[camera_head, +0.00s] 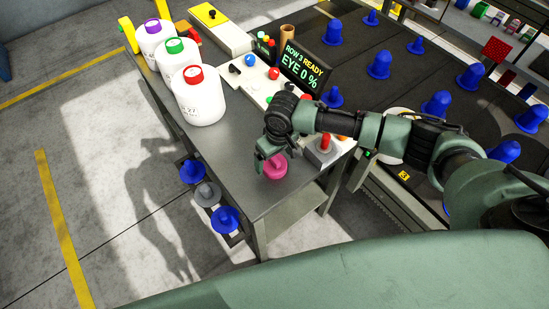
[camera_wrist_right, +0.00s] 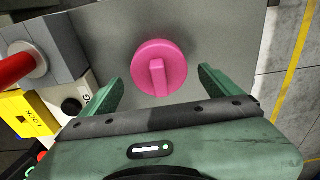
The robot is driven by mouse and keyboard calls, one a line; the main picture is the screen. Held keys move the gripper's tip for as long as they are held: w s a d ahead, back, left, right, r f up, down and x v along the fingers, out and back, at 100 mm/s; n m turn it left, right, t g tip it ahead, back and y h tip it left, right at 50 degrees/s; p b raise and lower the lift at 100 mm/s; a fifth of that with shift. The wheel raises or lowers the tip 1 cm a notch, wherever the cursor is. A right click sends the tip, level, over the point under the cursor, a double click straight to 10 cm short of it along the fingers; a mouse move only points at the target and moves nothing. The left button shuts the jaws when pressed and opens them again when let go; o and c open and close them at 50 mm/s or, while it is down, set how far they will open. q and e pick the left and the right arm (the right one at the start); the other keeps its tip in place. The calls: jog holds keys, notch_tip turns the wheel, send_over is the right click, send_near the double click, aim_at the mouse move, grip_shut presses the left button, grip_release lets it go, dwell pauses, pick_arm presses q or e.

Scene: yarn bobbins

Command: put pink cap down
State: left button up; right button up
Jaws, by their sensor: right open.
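The pink cap (camera_head: 275,168) sits on the grey table (camera_head: 236,151) near its front corner, with its raised grip bar facing up. In the right wrist view the pink cap (camera_wrist_right: 160,67) lies on the grey surface between and just beyond my fingertips. My right gripper (camera_head: 270,155) is over the cap in the head view. Its two green fingers are spread in the right wrist view (camera_wrist_right: 161,85), with a gap on each side of the cap. My left gripper is not in either view.
White bottles with purple, green and red (camera_head: 193,75) caps stand along the table's left side. A red-handled device (camera_head: 324,146) is right of the cap. A display (camera_head: 303,66) and control panel stand behind. Blue cones hang below the table edge (camera_head: 225,219) and stand on the dark rack.

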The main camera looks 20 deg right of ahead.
aim_at(277, 162)
notch_tip(277, 162, up, 11)
jog(key=s+b, duration=0.1)
jog(key=shift+s+d, duration=0.15)
jog(key=shift+d, duration=0.1)
